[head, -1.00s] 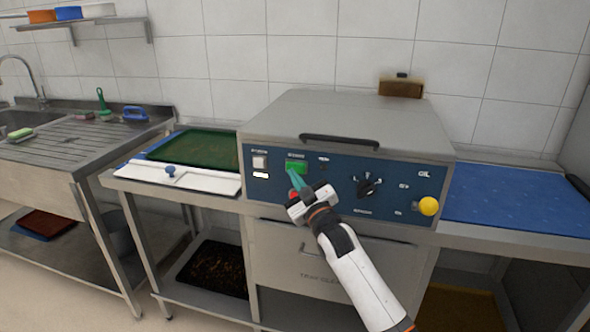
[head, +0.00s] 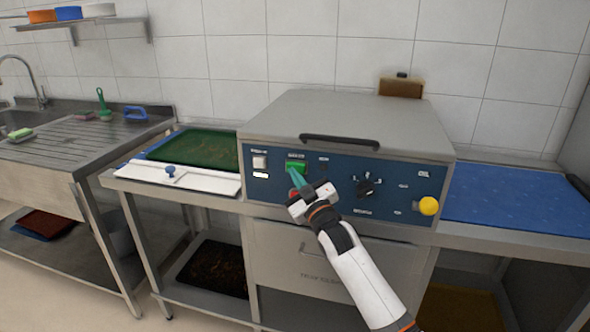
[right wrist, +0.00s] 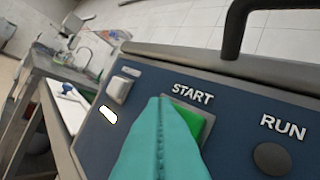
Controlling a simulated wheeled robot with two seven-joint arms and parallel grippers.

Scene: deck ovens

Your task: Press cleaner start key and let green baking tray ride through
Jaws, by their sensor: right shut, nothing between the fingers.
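The tray cleaner (head: 345,115) is a steel box with a blue front panel. Its green start key (head: 297,166) sits at the panel's upper left; it also shows under the word START in the right wrist view (right wrist: 190,121). My right gripper (head: 294,177) is shut and empty, its teal fingertips at the key's lower left edge. In the right wrist view the fingers (right wrist: 160,140) cover part of the key; I cannot tell whether they touch it. The green baking tray (head: 203,149) lies flat on the infeed at the cleaner's left. My left gripper is out of view.
A white guide bar with a blue knob (head: 170,170) lies in front of the tray. A red button, partly hidden, a black dial (head: 367,187) and a yellow knob (head: 428,206) are on the panel. A blue outfeed surface (head: 515,200) at the right is clear. A sink stands left.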

